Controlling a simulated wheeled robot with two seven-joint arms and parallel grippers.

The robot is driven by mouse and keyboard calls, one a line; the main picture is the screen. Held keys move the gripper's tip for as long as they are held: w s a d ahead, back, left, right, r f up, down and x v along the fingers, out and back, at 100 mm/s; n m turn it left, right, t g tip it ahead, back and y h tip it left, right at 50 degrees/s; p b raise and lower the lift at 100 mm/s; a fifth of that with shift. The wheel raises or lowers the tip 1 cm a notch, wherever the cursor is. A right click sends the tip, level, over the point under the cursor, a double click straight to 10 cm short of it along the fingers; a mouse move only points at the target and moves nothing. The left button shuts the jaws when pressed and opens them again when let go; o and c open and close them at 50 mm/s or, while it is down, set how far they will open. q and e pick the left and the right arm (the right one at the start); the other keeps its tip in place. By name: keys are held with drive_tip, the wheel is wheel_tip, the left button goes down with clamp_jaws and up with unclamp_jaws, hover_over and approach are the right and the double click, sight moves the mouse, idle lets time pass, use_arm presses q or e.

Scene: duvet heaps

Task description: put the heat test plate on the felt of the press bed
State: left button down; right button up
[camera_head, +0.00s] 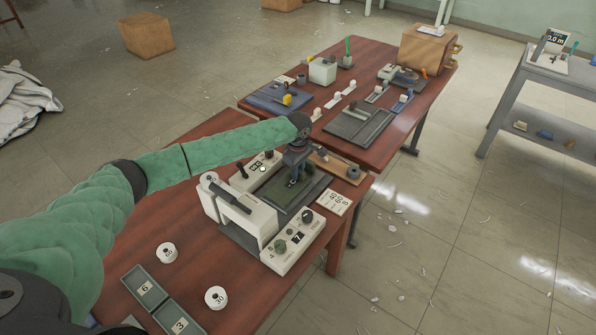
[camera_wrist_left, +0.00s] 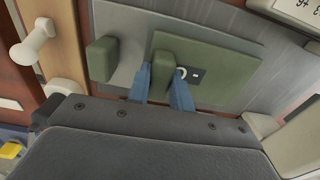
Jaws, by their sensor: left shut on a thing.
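My left gripper (camera_head: 292,183) points down over the dark grey bed of the press (camera_head: 238,217). In the left wrist view, its blue fingers (camera_wrist_left: 161,87) are shut on an upright green grip (camera_wrist_left: 162,66). The grip stands at a flat green panel (camera_wrist_left: 220,70) with a white ring and a small dark mark, which looks like the heat test plate. A grey slab (camera_wrist_left: 128,30) lies under it. A separate green block (camera_wrist_left: 102,60) is beside it. I cannot tell whether the plate touches the bed, and the felt cannot be told apart clearly. My right gripper is out of view.
A wooden strip with knobs (camera_head: 333,163) and a number card (camera_head: 335,202) lie close to the press. White round weights (camera_head: 216,297) and numbered grey trays (camera_head: 146,289) are at the near end. A second table holds several items behind.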

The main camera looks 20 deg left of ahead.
use_arm(q)
drive_tip(key=c, duration=1.5)
unclamp_jaws()
drive_tip(key=shift+f, duration=0.1)
drive_tip(key=shift+o, duration=1.2)
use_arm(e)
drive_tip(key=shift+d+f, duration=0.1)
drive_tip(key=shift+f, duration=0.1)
use_arm(q)
drive_tip(key=shift+r, duration=0.35)
wheel_tip(320, 180, up, 12)
drive_tip(key=b, duration=0.4)
drive_tip(key=shift+f, duration=0.2)
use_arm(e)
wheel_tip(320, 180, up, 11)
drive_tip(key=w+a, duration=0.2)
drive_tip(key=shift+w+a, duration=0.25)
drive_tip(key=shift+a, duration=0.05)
